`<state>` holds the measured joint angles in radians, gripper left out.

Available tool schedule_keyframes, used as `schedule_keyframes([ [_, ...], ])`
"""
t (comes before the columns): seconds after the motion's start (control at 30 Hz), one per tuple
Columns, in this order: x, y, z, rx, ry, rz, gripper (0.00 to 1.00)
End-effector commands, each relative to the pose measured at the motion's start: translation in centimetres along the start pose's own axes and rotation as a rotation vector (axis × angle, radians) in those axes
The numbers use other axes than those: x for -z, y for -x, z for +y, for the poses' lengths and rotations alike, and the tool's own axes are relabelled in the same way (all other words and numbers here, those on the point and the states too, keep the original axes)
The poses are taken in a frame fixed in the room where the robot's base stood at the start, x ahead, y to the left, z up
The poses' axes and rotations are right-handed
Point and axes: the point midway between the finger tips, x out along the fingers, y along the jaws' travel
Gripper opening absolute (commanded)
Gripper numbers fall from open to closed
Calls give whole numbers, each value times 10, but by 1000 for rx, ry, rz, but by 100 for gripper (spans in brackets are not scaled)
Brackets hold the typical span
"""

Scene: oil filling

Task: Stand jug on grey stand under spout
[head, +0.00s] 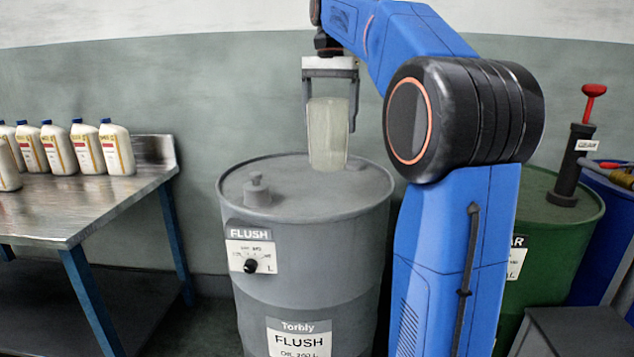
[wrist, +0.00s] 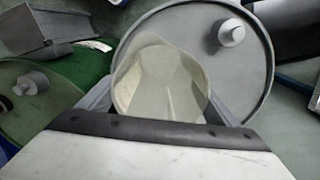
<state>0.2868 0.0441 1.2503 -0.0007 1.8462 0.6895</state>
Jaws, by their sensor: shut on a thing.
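A clear, pale jug (head: 328,142) hangs upright in my gripper (head: 331,112), with a finger on each side of it. In the head view it appears over the top of the grey FLUSH drum (head: 285,240); whether its base touches the lid I cannot tell. In the wrist view the jug (wrist: 160,85) shows its open mouth between my gripper's fingers (wrist: 162,102), and looks empty. A grey box-like stand (head: 575,332) is at the lower right, in front of the green drum. It also seems to show in the wrist view (wrist: 42,35). No spout can be made out clearly.
The green drum (head: 555,235) stands at the right, partly behind my arm, with a red-handled pump (head: 577,150) on top. A blue drum (head: 610,225) is beyond it. A metal table (head: 75,215) at the left holds several white bottles (head: 115,150).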

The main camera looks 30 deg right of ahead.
Motion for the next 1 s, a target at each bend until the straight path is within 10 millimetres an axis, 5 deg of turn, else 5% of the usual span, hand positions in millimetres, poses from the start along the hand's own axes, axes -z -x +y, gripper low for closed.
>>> schedule_keyframes([
  [0.73,0,-88,1,-1,-1,-1,48],
  [1.0,0,-98,0,0,-1,0,48],
])
